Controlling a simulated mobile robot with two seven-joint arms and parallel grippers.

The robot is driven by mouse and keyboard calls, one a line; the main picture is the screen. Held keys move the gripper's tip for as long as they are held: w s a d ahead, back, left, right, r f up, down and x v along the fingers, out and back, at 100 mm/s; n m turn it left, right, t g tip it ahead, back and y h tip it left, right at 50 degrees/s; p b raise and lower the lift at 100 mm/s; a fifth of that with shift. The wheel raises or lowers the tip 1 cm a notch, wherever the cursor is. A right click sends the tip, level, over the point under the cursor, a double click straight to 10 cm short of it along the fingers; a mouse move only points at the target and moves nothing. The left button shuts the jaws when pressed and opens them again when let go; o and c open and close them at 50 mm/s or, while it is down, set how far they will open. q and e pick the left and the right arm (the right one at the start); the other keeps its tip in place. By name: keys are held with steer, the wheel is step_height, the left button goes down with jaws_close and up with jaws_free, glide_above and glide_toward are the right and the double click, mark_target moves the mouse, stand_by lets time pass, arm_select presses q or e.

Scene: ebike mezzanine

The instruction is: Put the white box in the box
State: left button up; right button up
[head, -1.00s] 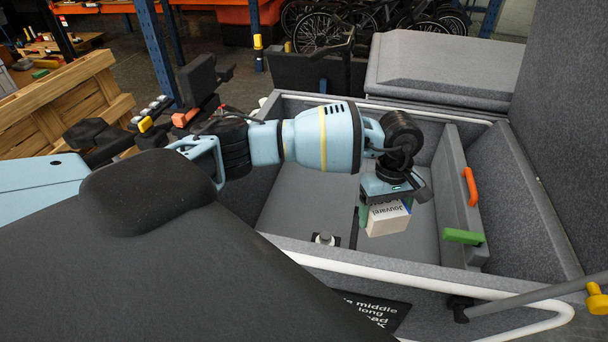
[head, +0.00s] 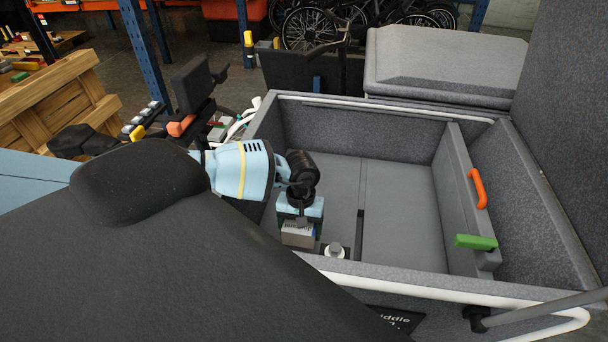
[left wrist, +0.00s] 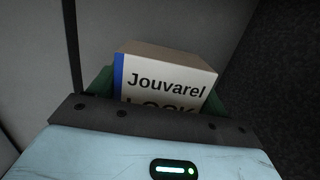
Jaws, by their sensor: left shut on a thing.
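The white box (head: 298,236), with "Jouvarel" printed on it, is held by my left gripper (head: 300,222). It also shows in the left wrist view (left wrist: 165,85), between green fingers, with a blue stripe at its left edge. The left gripper is shut on it and points down inside the big grey box (head: 400,109), near its near-left corner. The box floor shows below and to the right. I cannot tell whether the white box touches the floor. My right gripper is not in view.
A small white knob on a dark plate (head: 334,251) lies just right of the held box. A grey divider (head: 452,190) with an orange handle (head: 477,188) and a green block (head: 476,242) stands at right. The middle floor is clear. A white rail runs along the near rim.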

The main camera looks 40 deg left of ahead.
arm_select(q)
step_height(320, 180, down, 3)
steer(key=shift+f, duration=0.15)
steer(key=f+b, duration=0.1)
steer(key=f, duration=0.3)
steer(key=shift+s+f+b, duration=0.2)
steer(key=shift+f+b, duration=0.15)
steer(key=shift+f, duration=0.3)
steer(key=shift+w+r, duration=0.15)
steer(key=shift+w, duration=0.05)
steer(key=shift+f, duration=0.25)
steer(key=o, duration=1.2)
steer(key=shift+r, duration=0.1)
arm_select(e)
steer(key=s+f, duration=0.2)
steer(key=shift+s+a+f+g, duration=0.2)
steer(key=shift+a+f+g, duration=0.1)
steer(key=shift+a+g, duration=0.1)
